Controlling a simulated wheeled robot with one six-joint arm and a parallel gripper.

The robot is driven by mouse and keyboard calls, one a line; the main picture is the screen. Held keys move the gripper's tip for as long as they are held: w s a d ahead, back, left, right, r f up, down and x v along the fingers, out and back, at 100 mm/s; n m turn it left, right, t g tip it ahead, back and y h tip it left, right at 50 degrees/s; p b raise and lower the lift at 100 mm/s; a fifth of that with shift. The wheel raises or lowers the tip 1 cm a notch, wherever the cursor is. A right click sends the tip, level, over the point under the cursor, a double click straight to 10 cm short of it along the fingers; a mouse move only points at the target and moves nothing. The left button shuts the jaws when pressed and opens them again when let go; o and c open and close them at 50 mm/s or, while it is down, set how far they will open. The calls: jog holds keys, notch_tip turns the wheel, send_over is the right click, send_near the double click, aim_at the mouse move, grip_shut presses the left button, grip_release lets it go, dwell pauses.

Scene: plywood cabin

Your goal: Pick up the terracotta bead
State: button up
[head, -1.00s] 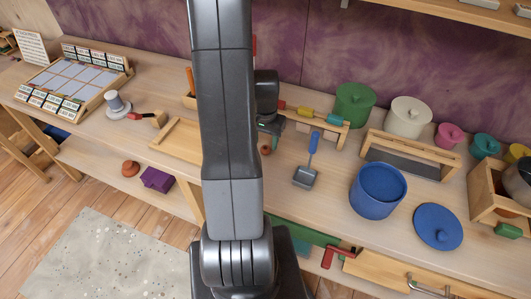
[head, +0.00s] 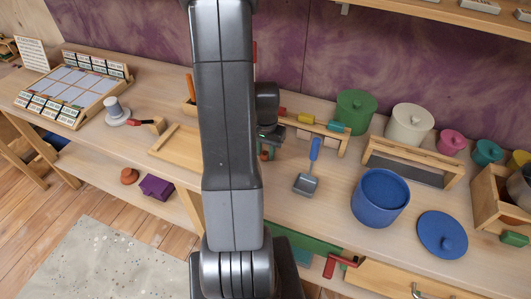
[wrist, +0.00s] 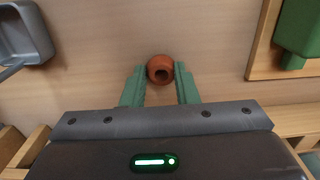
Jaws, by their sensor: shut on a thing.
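The terracotta bead (wrist: 160,68) is a small round orange-brown piece with a dark hole. In the wrist view it sits between the green fingertips of my gripper (wrist: 160,78), which is shut on it. In the head view my gripper (head: 267,146) is low over the bench, partly hidden behind my arm. The bead (head: 265,155) shows only as a small spot there. I cannot tell whether it touches the bench top.
A blue-handled scoop (head: 306,183) lies right of my gripper; its grey pan (wrist: 22,35) shows in the wrist view. A rack with coloured pieces (head: 305,119) stands behind. A blue pot (head: 380,215) and blue lid (head: 442,234) are further right. A wooden tray (head: 165,155) lies left.

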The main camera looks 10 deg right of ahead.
notch_tip(320, 180, up, 10)
jog(key=shift+f+b, duration=0.15)
jog(key=shift+b, duration=0.2)
dwell(0.9)
